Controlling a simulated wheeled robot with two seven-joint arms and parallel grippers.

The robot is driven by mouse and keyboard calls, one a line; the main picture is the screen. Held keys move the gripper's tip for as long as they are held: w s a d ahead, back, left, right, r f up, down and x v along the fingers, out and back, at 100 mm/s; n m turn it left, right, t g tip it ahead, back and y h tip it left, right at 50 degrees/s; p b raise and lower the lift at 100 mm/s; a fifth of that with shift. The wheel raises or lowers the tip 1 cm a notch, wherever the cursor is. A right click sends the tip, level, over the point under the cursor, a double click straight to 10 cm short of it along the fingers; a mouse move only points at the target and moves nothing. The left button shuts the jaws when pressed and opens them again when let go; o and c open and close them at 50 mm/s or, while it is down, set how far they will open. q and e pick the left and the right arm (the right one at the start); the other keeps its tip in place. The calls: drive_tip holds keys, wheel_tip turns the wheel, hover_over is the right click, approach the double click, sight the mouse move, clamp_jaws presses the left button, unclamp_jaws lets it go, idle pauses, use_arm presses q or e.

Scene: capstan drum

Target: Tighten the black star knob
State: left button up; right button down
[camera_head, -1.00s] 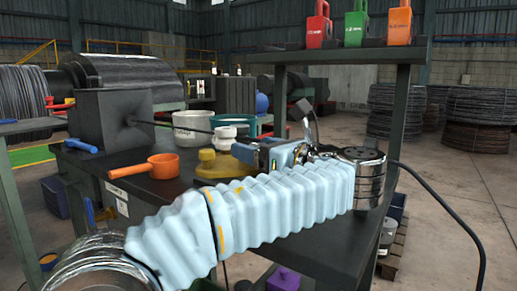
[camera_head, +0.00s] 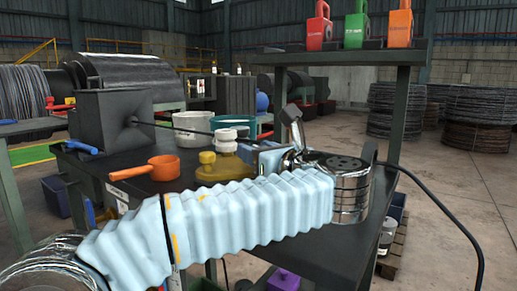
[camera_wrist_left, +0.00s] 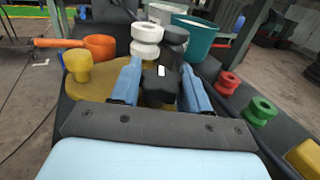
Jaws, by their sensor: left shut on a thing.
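The black star knob (camera_wrist_left: 158,82) shows in the left wrist view as a dark block with a small white mark on top. My left gripper (camera_wrist_left: 160,70) has its two blue fingers on either side of it and is shut on it. The mustard-yellow body (camera_wrist_left: 100,85) lies below and to the left of the knob. In the head view my left gripper (camera_head: 270,157) is partly hidden behind my pale-blue arm, and I cannot make out the knob there. My right gripper is in neither view.
On the dark bench are an orange pan (camera_head: 150,168), a white pot (camera_head: 190,130) and white stacked rings (camera_wrist_left: 147,38) beside a teal pot (camera_wrist_left: 198,36). Red (camera_wrist_left: 229,82) and green (camera_wrist_left: 261,111) ringed pieces stand right of the gripper. A shelf (camera_head: 335,57) carries coloured blocks.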

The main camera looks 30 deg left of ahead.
use_arm(q)
drive_tip(key=m+t, duration=0.1)
drive_tip(key=m+t+h, duration=0.1)
drive_tip(key=t+h, duration=0.1)
drive_tip(key=shift+s+a+r+m+t+p, duration=0.1)
drive_tip(key=shift+a+r+m+t+p, duration=0.05)
drive_tip(key=shift+r+m+t+p, duration=0.2)
drive_tip(key=m+t+h, duration=0.2)
drive_tip(key=h, duration=0.1)
drive_tip(key=m+t+h, duration=0.2)
drive_tip(key=m+h, duration=0.1)
drive_tip(key=h, duration=0.1)
drive_tip(key=shift+t, duration=0.35)
drive_tip(key=shift+m+t+h+p, duration=0.75)
drive_tip(key=shift+m+h, duration=1.2)
drive_tip(key=shift+h, duration=0.85)
drive_tip(key=o, duration=1)
drive_tip(key=shift+f, duration=0.1)
drive_tip(key=shift+c, duration=0.2)
drive_tip(key=shift+o, duration=0.5)
drive_tip(key=shift+f+h, duration=0.1)
drive_tip(key=shift+h, duration=0.2)
drive_tip(key=s+p, duration=0.2)
drive_tip(key=s, duration=1.1)
drive_tip(key=shift+s+d, duration=0.3)
drive_tip(key=shift+d, duration=0.1)
